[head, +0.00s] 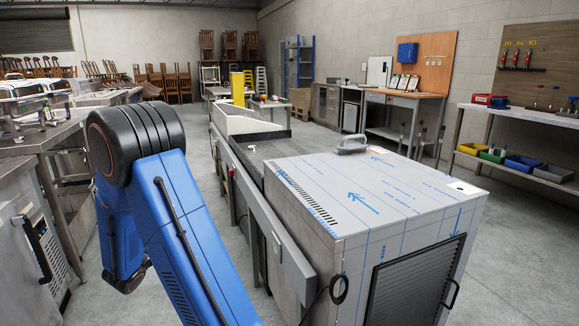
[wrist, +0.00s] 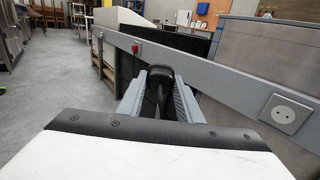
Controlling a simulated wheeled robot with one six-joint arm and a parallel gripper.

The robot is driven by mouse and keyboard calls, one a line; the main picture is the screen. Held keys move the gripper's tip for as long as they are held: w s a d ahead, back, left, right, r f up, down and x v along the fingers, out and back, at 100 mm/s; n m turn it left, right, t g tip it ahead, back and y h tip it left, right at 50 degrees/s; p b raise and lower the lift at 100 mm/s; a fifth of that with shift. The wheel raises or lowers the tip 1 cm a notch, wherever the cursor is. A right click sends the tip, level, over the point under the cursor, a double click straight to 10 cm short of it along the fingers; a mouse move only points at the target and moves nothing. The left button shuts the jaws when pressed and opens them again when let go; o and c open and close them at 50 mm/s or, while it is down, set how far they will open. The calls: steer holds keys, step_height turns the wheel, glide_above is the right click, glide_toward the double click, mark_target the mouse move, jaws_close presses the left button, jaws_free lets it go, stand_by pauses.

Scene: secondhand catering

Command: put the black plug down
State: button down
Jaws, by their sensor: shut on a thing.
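My gripper (wrist: 160,82) is in the middle of the wrist view, its two grey ribbed fingers shut on the black plug (wrist: 157,94). The plug shows as a dark rounded shape between the fingers; its pins cannot be made out. Gripper and plug are in front of a long grey rail (wrist: 215,78); I cannot tell whether the plug touches it. In the head view my blue arm hides the gripper and plug.
A red switch (wrist: 136,49) is on the rail. Steel counters (head: 50,140) stand left; grey floor (wrist: 60,85) is open between.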

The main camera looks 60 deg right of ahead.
steer(key=w+a+f+n+t+y, duration=0.3)
steer(key=w+a+f+n+t, duration=0.15)
steer(key=w+a, duration=0.3)
steer(key=w+a+f+n+t+y, duration=0.35)
steer(key=w+a+t, duration=0.3)
steer(key=w, duration=0.25)
steer(key=s+d+r+m+g+h, duration=0.25)
steer(key=d+r, duration=0.35)
steer(key=d, duration=0.4)
steer(key=s+d+r+m+g+h, duration=0.2)
steer(key=s+d+r+g, duration=0.25)
steer(key=d, duration=0.55)
steer(key=s+d+r+m+g+h, duration=0.2)
steer(key=s+d+r, duration=0.1)
steer(key=d+r, duration=0.55)
step_height(320, 180, up, 17)
steer(key=m+g, duration=0.7)
steer(key=g, duration=0.4)
glide_above(286, 165)
steer(key=shift+w+d+f, duration=0.1)
steer(key=shift+f, duration=4.6)
steer(key=shift+f, duration=0.6)
steer(key=c, duration=1.3)
jaws_free()
steer(key=shift+f, duration=0.1)
